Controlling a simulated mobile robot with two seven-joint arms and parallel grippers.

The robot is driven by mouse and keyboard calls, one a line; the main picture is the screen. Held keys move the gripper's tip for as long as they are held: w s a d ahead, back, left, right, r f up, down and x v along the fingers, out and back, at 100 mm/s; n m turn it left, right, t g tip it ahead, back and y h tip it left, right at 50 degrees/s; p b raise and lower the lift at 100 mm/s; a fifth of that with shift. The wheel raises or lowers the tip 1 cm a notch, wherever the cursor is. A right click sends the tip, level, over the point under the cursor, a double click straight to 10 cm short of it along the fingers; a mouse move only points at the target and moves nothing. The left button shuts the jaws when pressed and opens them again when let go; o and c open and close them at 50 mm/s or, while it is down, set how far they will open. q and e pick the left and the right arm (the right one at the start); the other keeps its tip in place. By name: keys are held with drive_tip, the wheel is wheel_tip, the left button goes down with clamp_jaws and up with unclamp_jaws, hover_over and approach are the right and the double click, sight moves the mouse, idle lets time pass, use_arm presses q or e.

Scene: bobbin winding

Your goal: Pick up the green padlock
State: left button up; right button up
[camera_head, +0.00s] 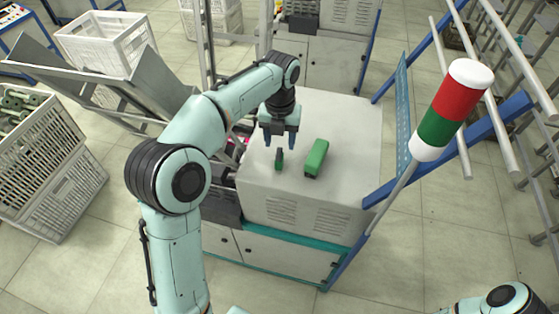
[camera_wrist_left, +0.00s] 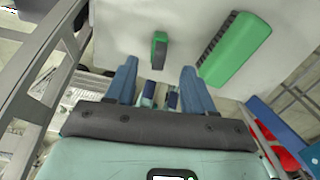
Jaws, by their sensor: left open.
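The green padlock (camera_head: 279,160) is a small green block with a dark part, on the light grey top of the machine cabinet (camera_head: 335,115). It also shows in the left wrist view (camera_wrist_left: 159,52), just beyond the fingertips. My left gripper (camera_head: 281,143) is open and empty, above the cabinet top and close to the padlock, with the fingers pointing down. In the left wrist view its two blue fingers (camera_wrist_left: 158,72) are spread, and the padlock appears between their tips, apart from them. My right gripper is not in view.
A larger green box-like object (camera_head: 316,158) lies right of the padlock, near the right finger in the left wrist view (camera_wrist_left: 234,49). A red, green and white signal pole (camera_head: 450,110) and blue frame stand at the right. White crates (camera_head: 105,45) are at the left.

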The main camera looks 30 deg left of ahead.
sight(279, 152)
use_arm(q)
wheel_tip(279, 152, down, 5)
drive_tip(key=shift+s+b, duration=0.1)
drive_tip(key=shift+b, duration=0.4)
clamp_jaws()
drive_tip(key=shift+r, duration=0.1)
